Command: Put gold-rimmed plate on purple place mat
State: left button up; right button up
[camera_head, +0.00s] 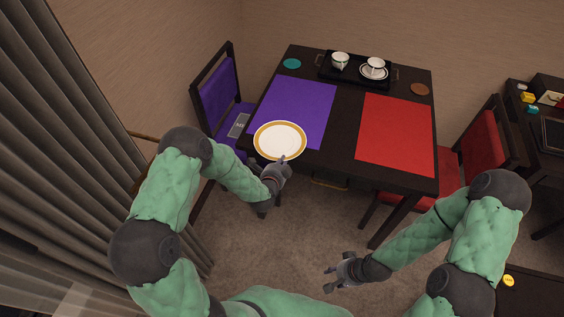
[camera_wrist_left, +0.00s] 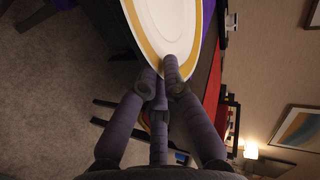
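The gold-rimmed plate (camera_head: 280,140) is white with a gold band. It is over the near-left part of the dark table and overlaps the near edge of the purple place mat (camera_head: 296,103) in the head view. My left gripper (camera_head: 283,162) is at the plate's near rim. In the left wrist view the fingers (camera_wrist_left: 162,70) close on the rim of the plate (camera_wrist_left: 175,22). Whether the plate touches the mat or hangs just above it, I cannot tell. My right gripper (camera_head: 328,278) is open and empty, low over the carpet before the table.
A red place mat (camera_head: 397,134) lies on the right of the table. A black tray (camera_head: 345,76) with a cup (camera_head: 341,60) and a cup on a saucer (camera_head: 375,68) stands at the back. Teal (camera_head: 292,63) and brown (camera_head: 420,89) coasters flank it. Purple (camera_head: 216,92) and red (camera_head: 479,150) chairs stand beside the table.

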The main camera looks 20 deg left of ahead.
pick_arm(q)
jog(key=o, duration=0.3)
jog(key=shift+r, duration=0.1)
jog(key=p+v, duration=0.4)
jog(key=v, duration=0.8)
jog(key=s+d+f+n+g+h, duration=0.1)
jog(key=s+d+f+n+g, duration=0.1)
jog(key=s+f+n+g, duration=0.2)
jog(key=s+d+f+n+g+h, duration=0.1)
jog(key=s+d+f+n+g, duration=0.2)
jog(key=s+n, duration=0.5)
jog(key=s+d+f+n+g+h, duration=0.1)
jog(key=s+d+f+n+g, duration=0.1)
jog(key=s+f+n+g, duration=0.4)
jog(key=shift+s+d+f+n+h, duration=0.2)
jog(key=shift+s+f+n, duration=0.1)
jog(key=shift+s, duration=0.3)
jog(key=shift+s+d+f+n+h, duration=0.2)
jog(key=shift+s+f, duration=0.15)
jog(key=shift+s, duration=0.3)
pick_arm(e)
notch_tip(320, 180, up, 4)
jog(key=shift+f, duration=0.2)
